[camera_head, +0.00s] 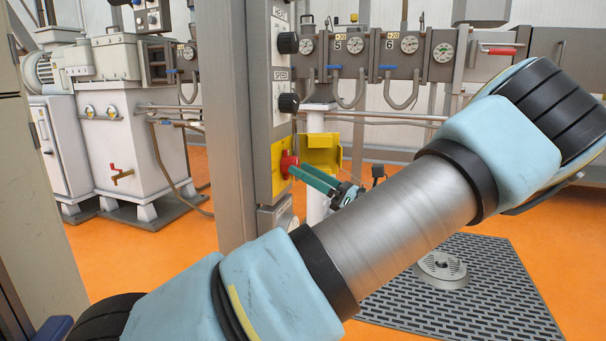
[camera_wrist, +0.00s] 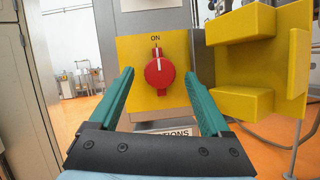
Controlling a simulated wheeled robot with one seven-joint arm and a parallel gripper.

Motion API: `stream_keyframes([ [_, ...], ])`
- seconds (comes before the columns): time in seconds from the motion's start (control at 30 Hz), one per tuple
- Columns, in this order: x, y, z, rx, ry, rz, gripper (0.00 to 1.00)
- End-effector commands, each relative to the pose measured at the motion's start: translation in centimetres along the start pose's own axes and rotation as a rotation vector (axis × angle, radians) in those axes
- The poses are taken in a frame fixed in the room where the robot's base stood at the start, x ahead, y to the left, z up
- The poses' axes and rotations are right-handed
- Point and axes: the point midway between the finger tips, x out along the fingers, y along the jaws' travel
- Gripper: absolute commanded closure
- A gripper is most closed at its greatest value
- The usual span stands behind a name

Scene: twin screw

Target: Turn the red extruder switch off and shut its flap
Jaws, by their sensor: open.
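The red extruder switch (camera_wrist: 160,72) is a round knob on a yellow plate (camera_wrist: 128,50). Its white mark points up at the word ON. In the head view the switch (camera_head: 287,164) is on the grey column. The yellow flap (camera_wrist: 248,65) stands open to the right of the plate and also shows in the head view (camera_head: 322,148). My gripper (camera_wrist: 160,76) is open, with its green fingers on either side of the knob. The fingertips appear close to the plate; I cannot tell whether they touch the knob.
Black knobs (camera_head: 288,103) sit above the switch on the column (camera_head: 222,120). A partly covered label (camera_wrist: 165,132) is below the plate. Gauges (camera_head: 355,45) line the machine behind. Orange floor (camera_head: 205,230) is open left of the column.

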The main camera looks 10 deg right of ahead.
Motion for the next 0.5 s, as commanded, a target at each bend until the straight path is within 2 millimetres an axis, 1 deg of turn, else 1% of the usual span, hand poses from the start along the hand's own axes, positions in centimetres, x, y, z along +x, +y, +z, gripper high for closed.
stream_keyframes([
  [0.13, 0.87, 0.0, -0.05, 0.0, 0.002, -0.001, 0.19],
  [0.4, 1.04, 0.0, 0.0, 0.0, 0.001, -0.002, 0.19],
  [0.43, 1.04, 0.0, 0.0, 0.0, 0.001, -0.001, 0.2],
  [0.5, 1.03, 0.01, -0.01, 0.0, 0.001, -0.001, 0.28],
])
